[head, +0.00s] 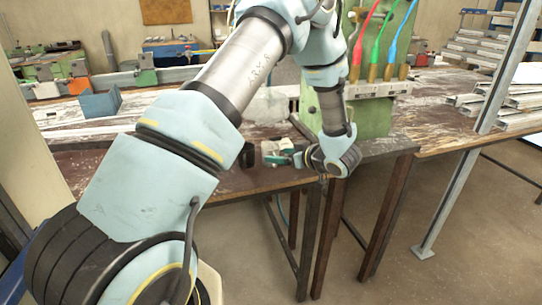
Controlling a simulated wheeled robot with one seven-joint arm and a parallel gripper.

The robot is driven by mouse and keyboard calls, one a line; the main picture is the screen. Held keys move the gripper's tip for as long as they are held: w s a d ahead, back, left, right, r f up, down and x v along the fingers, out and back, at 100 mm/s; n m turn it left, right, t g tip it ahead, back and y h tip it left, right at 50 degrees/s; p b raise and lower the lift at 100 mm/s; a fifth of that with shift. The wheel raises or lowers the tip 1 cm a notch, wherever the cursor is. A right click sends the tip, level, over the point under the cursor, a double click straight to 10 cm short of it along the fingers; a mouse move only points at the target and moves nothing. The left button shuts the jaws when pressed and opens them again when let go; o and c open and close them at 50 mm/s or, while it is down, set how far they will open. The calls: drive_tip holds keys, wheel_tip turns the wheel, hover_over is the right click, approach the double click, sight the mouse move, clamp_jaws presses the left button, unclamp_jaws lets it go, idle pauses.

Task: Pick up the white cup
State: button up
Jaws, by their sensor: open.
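A small white thing (270,147), which looks like the white cup, is on the brown bench top near its front edge. It is partly hidden and too small to make out clearly. My gripper (291,156) is just right of it, at the end of my arm, which reaches down from above. The gripper is open and points left towards the white thing. I cannot tell whether they touch or whether the cup is between the fingers.
A dark object (247,155) stands close on the left. A green machine (368,116) with red, green and blue handles stands behind on the right. A blue-grey block (100,103) is at the left. A metal post (489,110) stands right.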

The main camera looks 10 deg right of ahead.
sight(276, 153)
drive_tip(key=p+x, duration=0.2)
drive_tip(key=x, duration=0.2)
drive_tip(key=shift+w+r, duration=0.1)
drive_tip(key=shift+w, duration=0.1)
drive_tip(key=shift+w+a+f, duration=0.15)
drive_tip(key=shift+w+f, duration=0.25)
drive_tip(key=shift+w, duration=0.05)
drive_tip(key=shift+c, duration=0.4)
drive_tip(key=c, duration=1.2)
drive_tip(key=shift+r, duration=0.15)
